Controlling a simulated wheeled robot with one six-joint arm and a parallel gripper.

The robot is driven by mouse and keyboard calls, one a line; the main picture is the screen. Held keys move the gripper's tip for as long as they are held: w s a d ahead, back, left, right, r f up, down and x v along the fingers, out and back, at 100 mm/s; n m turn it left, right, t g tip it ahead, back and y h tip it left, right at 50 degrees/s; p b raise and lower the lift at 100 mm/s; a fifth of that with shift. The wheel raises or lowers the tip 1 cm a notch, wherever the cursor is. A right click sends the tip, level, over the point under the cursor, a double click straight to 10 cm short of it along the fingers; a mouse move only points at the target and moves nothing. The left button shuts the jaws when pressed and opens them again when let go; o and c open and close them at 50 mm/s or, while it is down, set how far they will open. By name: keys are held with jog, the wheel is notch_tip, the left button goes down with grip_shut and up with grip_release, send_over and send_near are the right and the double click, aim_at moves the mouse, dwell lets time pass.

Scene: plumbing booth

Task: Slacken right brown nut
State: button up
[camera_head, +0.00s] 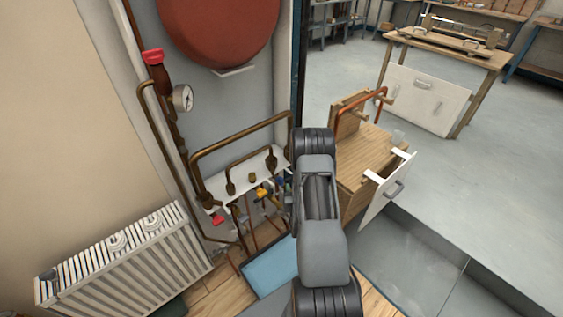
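A white manifold shelf (240,184) stands on the wall left of my arm, with brown pipes rising from it. Several brown nuts sit along it, at the feet of the pipes. The rightmost one that I can make out is a brown nut (271,163) near the shelf's right end, just left of my arm. Whether it is tight or loose cannot be told. My arm rises through the middle of the view and hides what lies behind it. My gripper does not show.
A white radiator (125,262) stands at the left and a red tank (220,30) hangs above. A wooden cabinet (366,158) with an open drawer stands right of my arm.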

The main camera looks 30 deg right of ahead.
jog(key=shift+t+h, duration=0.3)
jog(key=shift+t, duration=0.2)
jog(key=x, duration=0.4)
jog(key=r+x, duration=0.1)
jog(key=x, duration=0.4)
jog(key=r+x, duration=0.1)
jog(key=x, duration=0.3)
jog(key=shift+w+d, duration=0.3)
